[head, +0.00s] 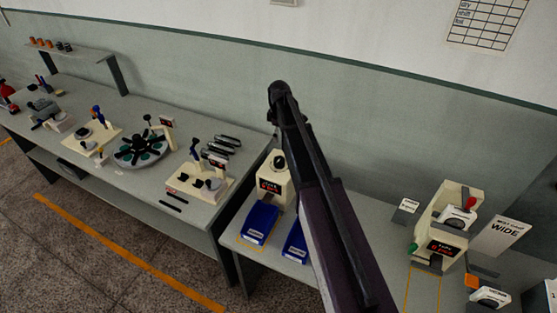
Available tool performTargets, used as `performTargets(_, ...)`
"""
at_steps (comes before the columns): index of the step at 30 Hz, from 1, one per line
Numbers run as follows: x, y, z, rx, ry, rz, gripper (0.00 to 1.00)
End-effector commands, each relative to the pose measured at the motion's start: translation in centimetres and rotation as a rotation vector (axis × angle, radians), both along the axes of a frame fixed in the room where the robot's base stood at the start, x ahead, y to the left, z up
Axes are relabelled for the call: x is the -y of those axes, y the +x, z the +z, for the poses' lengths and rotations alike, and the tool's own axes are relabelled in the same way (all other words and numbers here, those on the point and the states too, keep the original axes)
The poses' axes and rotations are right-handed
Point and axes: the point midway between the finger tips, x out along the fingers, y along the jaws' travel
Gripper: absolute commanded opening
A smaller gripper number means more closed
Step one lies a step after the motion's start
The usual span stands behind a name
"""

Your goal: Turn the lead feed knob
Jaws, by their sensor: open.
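I cannot tell which control is the lead feed knob, because the labels are too small to read. A cream machine (273,184) beside my arm has a dark round knob (279,162) at its top. Another cream machine (443,229) on the right bench carries a red knob (471,203) and a green knob (413,248). A cream unit (201,185) on the left bench has a blue-handled lever and dark knobs. My dark arm crosses the middle of the head view and covers part of the right bench.
Blue trays (260,223) lie in front of the nearer cream machine. A round dark fixture (139,149) and several cylinders stand on the left bench (85,102). A "WIDE" sign (503,232) stands at right. A gap separates the benches; the floor in front is clear.

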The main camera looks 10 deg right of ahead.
Motion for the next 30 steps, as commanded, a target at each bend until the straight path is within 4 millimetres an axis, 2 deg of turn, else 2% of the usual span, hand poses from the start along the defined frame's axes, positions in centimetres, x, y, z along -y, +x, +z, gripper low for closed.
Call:
performTargets(11, -0.1, 0.0, -1.6, 0.000, 0.000, 0.000, 1.00)
performTargets(30, -0.2, 0.0, -6.5, 0.000, 0.000, 0.001, 1.00)
